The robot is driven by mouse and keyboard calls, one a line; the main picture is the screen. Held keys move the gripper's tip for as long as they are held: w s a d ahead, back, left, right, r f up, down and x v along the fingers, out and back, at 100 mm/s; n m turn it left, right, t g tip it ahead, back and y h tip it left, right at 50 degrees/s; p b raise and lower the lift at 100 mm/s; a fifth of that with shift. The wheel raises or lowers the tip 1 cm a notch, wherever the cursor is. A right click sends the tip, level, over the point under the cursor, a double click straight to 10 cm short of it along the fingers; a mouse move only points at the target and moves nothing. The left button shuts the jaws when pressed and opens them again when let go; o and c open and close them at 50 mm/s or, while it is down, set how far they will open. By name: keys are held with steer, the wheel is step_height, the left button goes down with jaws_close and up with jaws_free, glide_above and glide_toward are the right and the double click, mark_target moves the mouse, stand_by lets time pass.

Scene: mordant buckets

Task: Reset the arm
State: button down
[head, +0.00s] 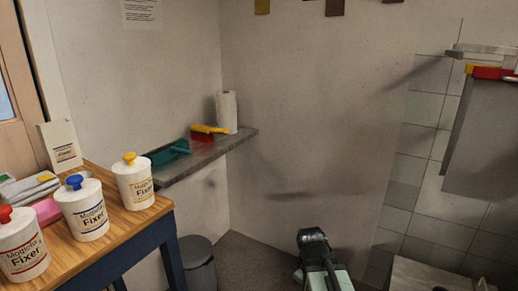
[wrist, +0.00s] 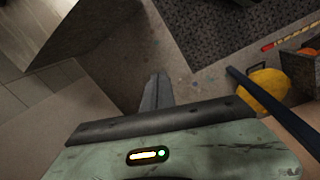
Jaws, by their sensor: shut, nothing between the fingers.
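My gripper (wrist: 156,92) shows in the wrist view with its grey fingers together and nothing between them. It points out over the floor, clear of any object I can make out. Part of my arm (head: 318,258) shows at the bottom of the head view, right of centre, in front of the bare wall; its fingertips are not clear there.
Three white Fixer buckets, with red (head: 22,245), blue (head: 82,208) and yellow (head: 132,182) knobs, stand on the wooden table (head: 150,222). A shelf (head: 205,158) holds a green dustpan, a brush and a paper roll. A grey bin (head: 198,265) stands below. A yellow object (wrist: 266,86) lies right.

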step_height(320, 180, up, 19)
steer(key=s+a+m+y+p, duration=0.1)
steer(key=m+p, duration=0.6)
steer(key=p, duration=1.2)
steer(key=shift+s+a+m+g, duration=0.3)
steer(key=shift+s+a, duration=0.05)
steer(key=shift+a, duration=0.35)
